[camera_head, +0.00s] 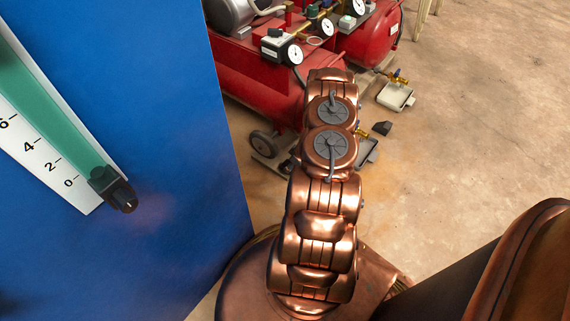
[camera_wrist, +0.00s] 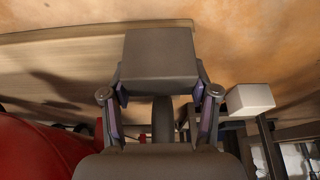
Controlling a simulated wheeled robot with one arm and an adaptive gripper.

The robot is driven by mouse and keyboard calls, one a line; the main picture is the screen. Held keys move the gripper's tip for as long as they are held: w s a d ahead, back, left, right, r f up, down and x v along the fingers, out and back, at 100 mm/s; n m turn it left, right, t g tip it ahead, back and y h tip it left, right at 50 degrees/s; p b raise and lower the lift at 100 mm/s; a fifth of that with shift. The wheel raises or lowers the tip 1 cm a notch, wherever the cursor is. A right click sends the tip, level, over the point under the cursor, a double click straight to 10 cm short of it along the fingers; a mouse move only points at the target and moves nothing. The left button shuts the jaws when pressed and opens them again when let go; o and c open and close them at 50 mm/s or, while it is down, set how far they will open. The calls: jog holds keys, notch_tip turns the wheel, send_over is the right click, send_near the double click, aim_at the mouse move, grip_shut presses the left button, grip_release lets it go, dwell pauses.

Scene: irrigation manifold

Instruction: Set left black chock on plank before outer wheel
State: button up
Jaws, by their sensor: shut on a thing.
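In the wrist view my gripper (camera_wrist: 161,92) is shut on a dark grey-black chock (camera_wrist: 160,52), its two fingers at the chock's sides. A pale wooden plank (camera_wrist: 60,62) lies behind the chock and runs to the left. The held chock overlaps part of the plank; I cannot tell whether they touch. In the head view a black wheel (camera_head: 263,144) stands under the red tank. A black chock-like block (camera_head: 381,128) lies on the floor. My arm hides the gripper in that view.
Red tanks (camera_head: 255,80) with gauges stand beyond my arm; red also shows in the wrist view (camera_wrist: 35,148). A pale tray (camera_head: 396,97) sits under a brass tap. A blue panel (camera_head: 130,150) fills the left.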

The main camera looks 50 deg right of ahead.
aim_at(284, 163)
jog(key=w, duration=0.2)
jog(key=w+b, duration=0.1)
jog(key=w, duration=0.1)
jog(key=shift+a+f, duration=0.15)
jog(key=shift+f, duration=0.05)
jog(key=shift+s+f+b, duration=0.1)
jog(key=shift+f+b, duration=0.3)
jog(key=shift+f, duration=0.15)
jog(key=shift+f, duration=0.1)
jog(key=o, duration=1.3)
jog(key=shift+o, duration=0.2)
jog(key=p+v, duration=0.2)
jog(key=v, duration=0.4)
jog(key=p+v, duration=0.1)
jog(key=v, duration=0.5)
jog(key=shift+p, duration=0.35)
